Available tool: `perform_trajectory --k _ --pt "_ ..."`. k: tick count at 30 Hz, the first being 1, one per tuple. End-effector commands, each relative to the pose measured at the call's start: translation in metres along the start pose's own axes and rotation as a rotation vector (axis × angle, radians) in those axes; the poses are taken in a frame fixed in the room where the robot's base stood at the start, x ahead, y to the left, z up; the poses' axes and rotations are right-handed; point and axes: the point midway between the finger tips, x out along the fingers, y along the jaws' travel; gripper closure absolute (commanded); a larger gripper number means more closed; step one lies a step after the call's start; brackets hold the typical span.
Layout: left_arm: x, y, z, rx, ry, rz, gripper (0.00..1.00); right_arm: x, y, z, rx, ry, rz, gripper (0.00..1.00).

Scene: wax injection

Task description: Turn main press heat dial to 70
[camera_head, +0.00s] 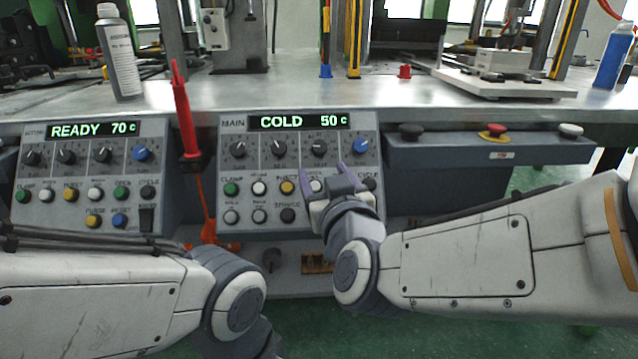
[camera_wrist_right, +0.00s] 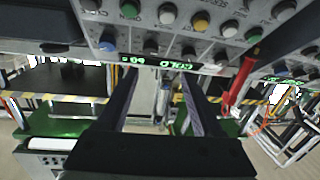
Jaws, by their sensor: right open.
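The main press panel (camera_head: 230,187) is a grey box whose green display (camera_head: 298,121) reads COLD 50 C. Below the display is a row of dials, with a blue dial (camera_head: 361,146) at the right end; the dial labels are too small to read. The blue dial also shows in the right wrist view (camera_wrist_right: 107,42). My right gripper (camera_head: 336,163) is open and empty in front of the panel's right half, below and left of the blue dial. Its two fingers are spread apart in the right wrist view (camera_wrist_right: 160,82). My left arm is at lower left; its gripper is out of view.
A second panel (camera_head: 50,165) at left reads READY 70 C. A red tool (camera_head: 181,110) hangs between the panels. A button box (camera_head: 450,152) is to the right. A bottle (camera_head: 119,55) stands on the metal bench (camera_head: 300,92).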

Motion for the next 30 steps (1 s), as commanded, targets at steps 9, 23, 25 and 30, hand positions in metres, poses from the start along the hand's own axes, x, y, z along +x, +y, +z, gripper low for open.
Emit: perform_trajectory --k 9,23,25,30 --pt "0.005 0.000 0.000 0.000 0.001 0.000 0.50 0.009 0.015 0.002 -0.012 0.044 0.064 0.32" --pt "-0.059 0.004 -0.003 0.000 0.001 0.000 0.50 0.047 0.015 -0.003 -0.016 0.039 0.063 0.32" --pt "-0.069 0.005 -0.004 0.000 0.001 0.000 0.50 0.051 0.015 -0.003 -0.014 0.040 0.059 0.32" --pt "-0.063 0.005 -0.004 0.000 0.001 0.000 0.50 0.074 0.016 0.004 -0.006 0.047 0.058 0.32"
